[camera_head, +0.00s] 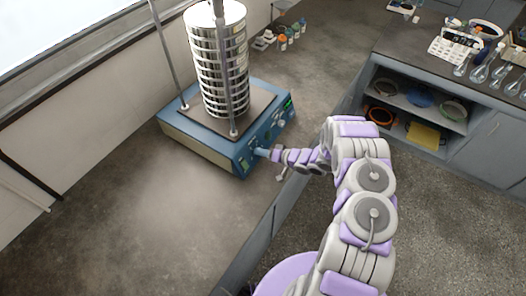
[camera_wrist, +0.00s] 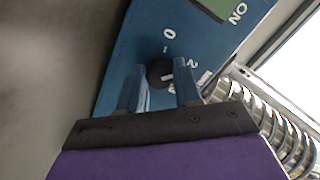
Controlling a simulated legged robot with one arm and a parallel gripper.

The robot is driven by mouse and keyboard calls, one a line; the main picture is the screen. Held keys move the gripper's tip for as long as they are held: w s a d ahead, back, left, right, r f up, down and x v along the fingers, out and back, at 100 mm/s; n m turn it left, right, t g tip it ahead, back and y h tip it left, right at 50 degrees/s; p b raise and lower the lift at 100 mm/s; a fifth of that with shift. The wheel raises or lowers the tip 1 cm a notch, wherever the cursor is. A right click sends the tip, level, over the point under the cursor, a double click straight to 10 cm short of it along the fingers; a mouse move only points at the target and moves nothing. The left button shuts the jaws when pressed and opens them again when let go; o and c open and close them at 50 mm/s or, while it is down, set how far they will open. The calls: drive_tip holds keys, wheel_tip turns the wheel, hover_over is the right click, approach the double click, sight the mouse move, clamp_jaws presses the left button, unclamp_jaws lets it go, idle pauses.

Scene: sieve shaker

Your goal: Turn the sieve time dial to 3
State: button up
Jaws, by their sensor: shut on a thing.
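The sieve shaker (camera_head: 196,146) is a blue box with a stack of round metal sieves (camera_head: 219,60) on top, standing on the counter. Its blue front panel (camera_wrist: 125,52) fills the upper middle of the wrist view. The black time dial (camera_wrist: 159,71) sits there with a white pointer mark, and the numbers 0, 1 and 2 show around it. I cannot tell exactly which number the mark points at; other numbers are hidden. My gripper (camera_wrist: 160,84) has its two blue fingers around the dial, shut on it. In the head view my gripper (camera_head: 263,153) touches the panel's lower left part.
Metal rods rise beside the sieves. Small bottles (camera_head: 283,42) stand behind on the counter. A side bench (camera_head: 409,39) with glassware and open shelves is at the right. The counter left of the shaker is clear.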

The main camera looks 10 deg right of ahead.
drive_tip(key=m, duration=0.4)
drive_tip(key=shift+w+d+r+m+p, duration=0.1)
drive_tip(key=shift+m+p, duration=0.2)
drive_tip(key=shift+m, duration=0.1)
drive_tip(key=m, duration=0.3)
drive_tip(key=shift+m, duration=0.3)
drive_tip(key=m, duration=0.4)
drive_tip(key=shift+m+t, duration=0.3)
drive_tip(key=shift+t, duration=0.1)
drive_tip(key=shift+m+p, duration=0.35)
drive_tip(key=shift+m, duration=1.55)
drive_tip(key=o, duration=0.9)
drive_tip(key=shift+f, duration=0.2)
drive_tip(key=shift+o, duration=0.7)
drive_tip(key=shift+r, duration=0.1)
